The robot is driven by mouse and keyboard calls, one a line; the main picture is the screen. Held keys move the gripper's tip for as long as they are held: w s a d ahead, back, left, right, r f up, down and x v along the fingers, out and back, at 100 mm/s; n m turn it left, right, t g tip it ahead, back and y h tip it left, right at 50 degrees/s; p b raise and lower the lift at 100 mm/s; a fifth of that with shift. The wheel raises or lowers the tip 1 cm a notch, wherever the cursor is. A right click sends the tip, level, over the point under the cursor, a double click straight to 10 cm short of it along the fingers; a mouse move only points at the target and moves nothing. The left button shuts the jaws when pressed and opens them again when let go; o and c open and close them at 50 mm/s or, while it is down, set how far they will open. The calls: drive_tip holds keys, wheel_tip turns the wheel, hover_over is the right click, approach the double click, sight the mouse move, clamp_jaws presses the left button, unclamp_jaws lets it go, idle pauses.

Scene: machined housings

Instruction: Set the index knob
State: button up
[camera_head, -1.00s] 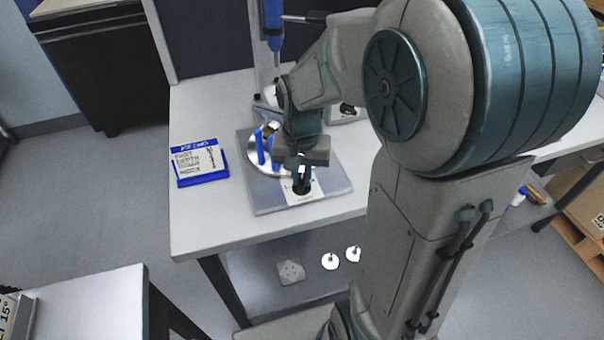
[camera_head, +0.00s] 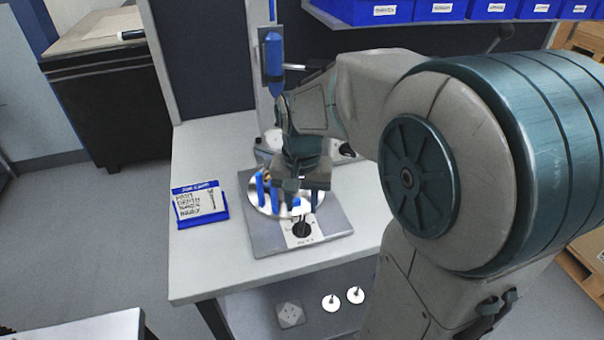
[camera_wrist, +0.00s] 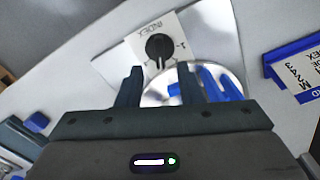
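The index knob (camera_wrist: 159,47) is a black round knob with a white pointer line, on a white plate marked INDEX in the wrist view. In the head view the knob (camera_head: 301,230) sits near the front of a grey base plate (camera_head: 335,222). My gripper (camera_wrist: 158,78) is open, its two dark fingers apart with nothing gripped between them. In the head view my gripper (camera_head: 300,205) is above the plate, behind the knob. A shiny round disc (camera_head: 256,196) with blue upright parts (camera_head: 261,190) lies behind the knob, partly hidden by my gripper.
A blue-framed card holder (camera_head: 201,205) stands on the white table (camera_head: 205,265) left of the plate. A blue-handled tool (camera_head: 273,55) hangs on a post behind. Small round parts (camera_head: 331,303) lie on the lower shelf. Blue bins (camera_head: 440,10) line the back.

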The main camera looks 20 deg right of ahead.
sight(302, 222)
wheel_tip(302, 222, up, 9)
drive_tip(key=shift+f, duration=0.2)
drive_tip(key=shift+p, duration=0.3)
drive_tip(key=s+f+n+t+p, duration=0.2)
drive_tip(key=s+f+n, duration=0.2)
drive_tip(key=s, duration=0.6)
drive_tip(key=shift+s+d+t, duration=0.2)
drive_tip(key=shift+s+t, duration=0.05)
drive_tip(key=shift+t, duration=0.15)
drive_tip(key=shift+f, duration=0.1)
